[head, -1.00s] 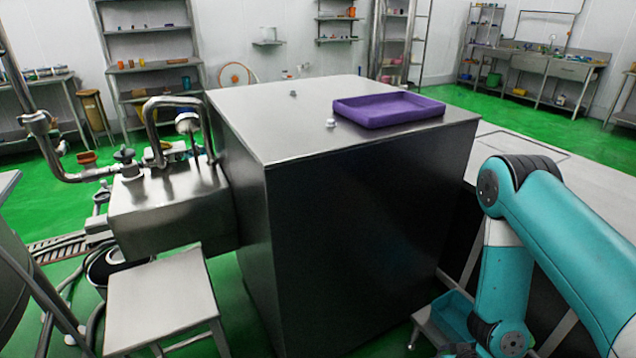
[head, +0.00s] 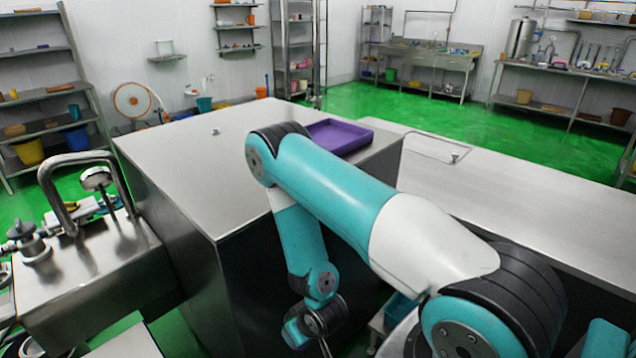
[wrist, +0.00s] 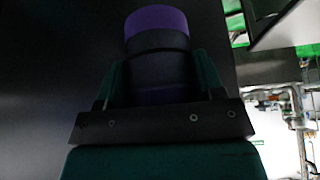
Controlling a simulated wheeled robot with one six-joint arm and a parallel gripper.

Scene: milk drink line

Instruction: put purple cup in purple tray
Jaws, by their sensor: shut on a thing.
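The purple cup (wrist: 156,20) shows in the wrist view, held between the fingers of my gripper (wrist: 155,78), which is shut on it. A dark band crosses the cup, and its lower part is in shadow. In the head view the purple tray (head: 338,137) lies on top of the large steel cabinet, partly hidden behind my arm. No cup shows in the visible part of the tray. My gripper and the cup are not clearly seen in the head view; my arm reaches down in front of the cabinet, below its top.
The steel cabinet (head: 180,150) has a broad, mostly bare top with a small knob (head: 215,131). A long steel counter (head: 500,190) runs to its right. A steel sink unit with pipes (head: 90,255) stands at the left. A dark surface fills much of the wrist view.

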